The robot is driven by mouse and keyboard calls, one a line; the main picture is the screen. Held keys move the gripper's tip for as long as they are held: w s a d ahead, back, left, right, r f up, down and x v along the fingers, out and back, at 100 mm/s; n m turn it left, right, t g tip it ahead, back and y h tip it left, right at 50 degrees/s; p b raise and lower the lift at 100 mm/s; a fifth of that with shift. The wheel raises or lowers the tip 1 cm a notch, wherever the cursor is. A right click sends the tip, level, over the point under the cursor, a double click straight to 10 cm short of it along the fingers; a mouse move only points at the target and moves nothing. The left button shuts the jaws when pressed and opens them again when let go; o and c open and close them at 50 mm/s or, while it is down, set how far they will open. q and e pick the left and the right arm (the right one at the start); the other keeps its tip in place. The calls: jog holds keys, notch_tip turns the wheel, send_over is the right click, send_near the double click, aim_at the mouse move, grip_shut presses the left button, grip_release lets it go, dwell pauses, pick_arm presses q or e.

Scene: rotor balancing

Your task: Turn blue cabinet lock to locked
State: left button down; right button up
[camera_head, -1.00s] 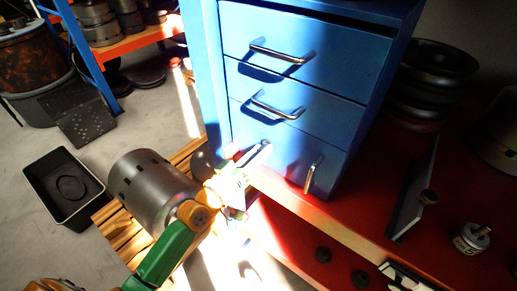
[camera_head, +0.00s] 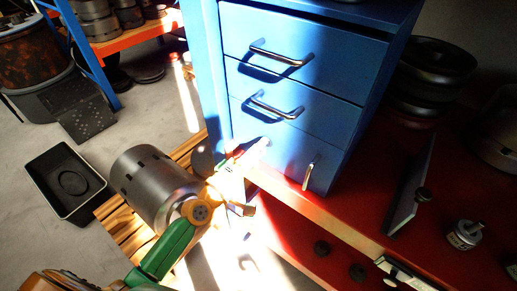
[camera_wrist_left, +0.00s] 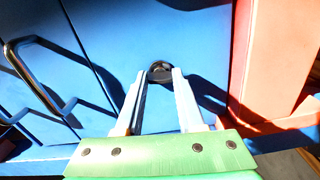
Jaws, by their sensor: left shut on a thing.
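The blue cabinet (camera_head: 300,30) stands on the red bench, and its drawers look shut. In the left wrist view, the dark round lock (camera_wrist_left: 160,73) sits on the blue cabinet front (camera_wrist_left: 130,30). My left gripper (camera_wrist_left: 159,80) is shut on the lock, with one pale finger on each side of it. In the head view, my left gripper (camera_head: 258,150) reaches the lower left of the cabinet front from below. It hides the lock there, and glare washes out its tips. Which way the lock is turned cannot be told. My right gripper is not in view.
Drawer handles (camera_head: 282,56) stick out near the left gripper. A grey metal cylinder (camera_head: 152,185) lies on a wooden pallet (camera_head: 120,225) beside my left forearm. A black tray (camera_head: 65,183) is on the floor. The red bench (camera_head: 370,190) carries a thin upright panel (camera_head: 410,195).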

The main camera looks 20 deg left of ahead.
pick_arm(q)
jog(key=shift+n, duration=0.6)
jog(key=c, duration=0.5)
grip_release()
jog(key=b+v, duration=0.1)
jog(key=v, duration=0.6)
